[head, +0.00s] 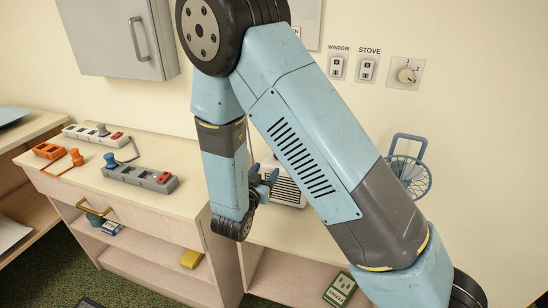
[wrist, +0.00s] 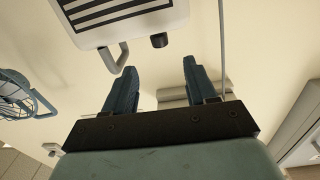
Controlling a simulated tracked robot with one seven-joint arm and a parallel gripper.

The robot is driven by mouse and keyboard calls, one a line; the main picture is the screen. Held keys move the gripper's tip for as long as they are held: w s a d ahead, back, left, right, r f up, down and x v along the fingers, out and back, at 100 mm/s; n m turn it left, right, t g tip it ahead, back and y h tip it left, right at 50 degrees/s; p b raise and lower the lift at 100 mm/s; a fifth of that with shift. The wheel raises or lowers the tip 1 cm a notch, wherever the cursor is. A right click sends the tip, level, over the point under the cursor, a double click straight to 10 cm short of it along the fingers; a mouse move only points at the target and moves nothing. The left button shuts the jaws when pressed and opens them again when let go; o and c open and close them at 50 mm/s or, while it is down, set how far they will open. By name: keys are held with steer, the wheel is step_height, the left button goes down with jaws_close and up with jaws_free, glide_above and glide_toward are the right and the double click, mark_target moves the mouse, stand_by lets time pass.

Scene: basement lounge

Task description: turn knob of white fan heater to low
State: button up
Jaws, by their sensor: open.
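The white fan heater (head: 290,190) stands on the counter behind my arm in the head view, with its dark slatted grille partly showing. In the wrist view the heater (wrist: 150,28) is at the top edge, partly cut off, with a grey handle (wrist: 115,58) and a small dark knob (wrist: 159,41). My gripper (wrist: 160,64) is open and empty. Its two fingers point toward the heater, with the knob between their lines and just beyond the tips. In the head view my gripper (head: 264,184) is close beside the heater. I cannot read the knob's setting.
A blue wire-caged fan (head: 410,178) stands right of the heater. Power strips (head: 140,178) and orange plugs and sockets (head: 60,155) lie on the left counter. A wall dial (head: 407,74) and switches (head: 367,68) are above. A grey cabinet (head: 110,40) hangs at upper left.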

mark_target(276, 163)
steer(key=x, duration=0.9)
steer(key=shift+w+d, duration=0.1)
steer(key=shift+w, duration=0.15)
steer(key=c, duration=1.1)
